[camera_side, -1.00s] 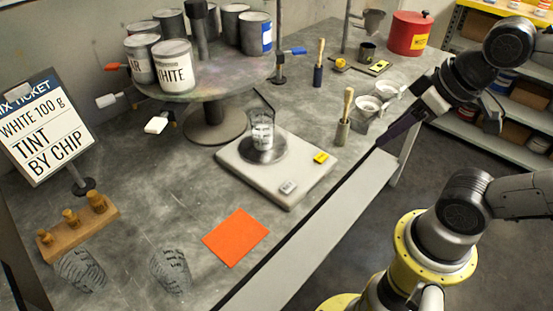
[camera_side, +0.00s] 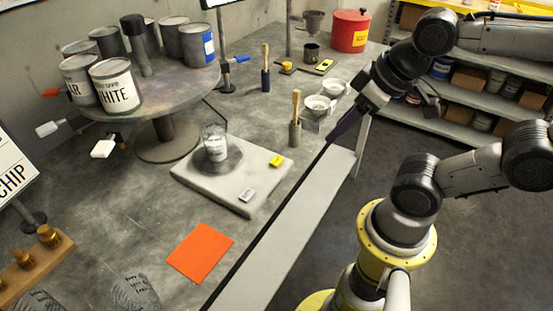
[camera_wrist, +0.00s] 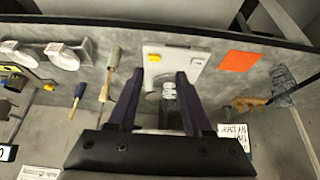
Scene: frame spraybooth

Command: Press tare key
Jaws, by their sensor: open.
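A pale scale (camera_side: 190,178) sits on the grey bench, with a clear beaker (camera_side: 214,145) standing on its round dark pan. Two small pads are on its near right side: a yellow one (camera_side: 276,161) and a grey one (camera_side: 247,195). I cannot read which is the tare key. In the wrist view the yellow pad (camera_wrist: 154,58) and the pale grey pad (camera_wrist: 196,61) lie near the top. My gripper (camera_wrist: 157,76) is open, its dark fingers apart and empty in front of the scale. In the side view my gripper (camera_side: 332,138) is over the bench's front edge, right of the scale, touching neither pad.
A turntable (camera_side: 190,92) with several paint cans stands behind the scale. An orange card (camera_side: 201,252) lies at the front. The bench between card and scale is clear.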

